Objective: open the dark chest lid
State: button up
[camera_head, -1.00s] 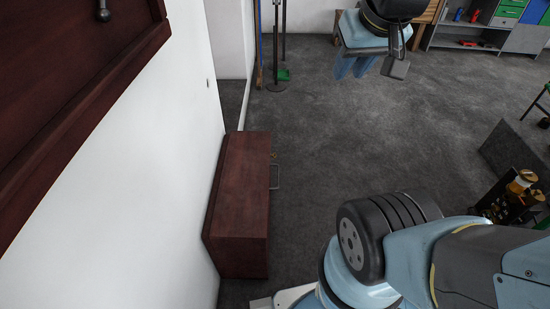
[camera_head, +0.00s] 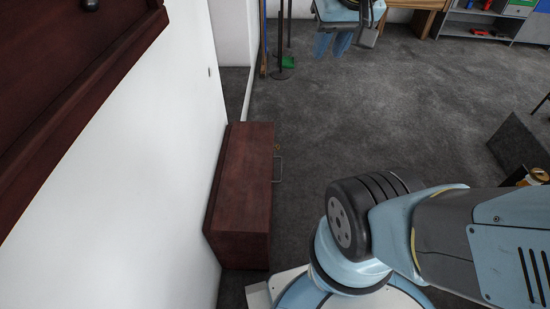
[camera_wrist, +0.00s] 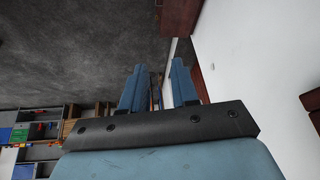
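The dark red-brown wooden chest (camera_head: 240,185) stands on the floor against the white wall, left of centre in the head view. Its lid looks shut. A metal handle (camera_head: 277,170) and a small brass-coloured catch show on its right side. Part of a dark red-brown box, which looks like the chest (camera_wrist: 178,16), shows at the top of the wrist view. My gripper (camera_head: 333,44) is up at the top of the head view, well apart from the chest. Its blue fingers, also in the wrist view (camera_wrist: 157,88), stand apart with nothing between them.
The grey floor (camera_head: 400,110) right of the chest is largely clear. The white wall (camera_head: 130,190) borders the chest on the left. A dark panel (camera_head: 515,145) stands at the right. Shelves and a wooden bench (camera_head: 405,12) are at the back.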

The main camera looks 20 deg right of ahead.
jog(key=w+d+f+m+g+y, duration=0.25)
jog(key=w+f+m, duration=0.35)
jog(key=w+f, duration=0.3)
jog(key=w+d+f+m+g+y, duration=0.1)
jog(key=w+d+f+m+g, duration=0.25)
jog(key=w+f+m, duration=0.4)
jog(key=w+d+f+m+y, duration=0.25)
jog(key=w+f, duration=0.35)
jog(key=f, duration=0.3)
jog(key=m+t+y, duration=0.6)
jog(key=m+y, duration=0.3)
jog(key=m, duration=1.4)
send_near(281, 171)
jog(key=x, duration=1)
jog(key=shift+w+f, duration=0.1)
jog(key=shift+f, duration=0.25)
grip_shut()
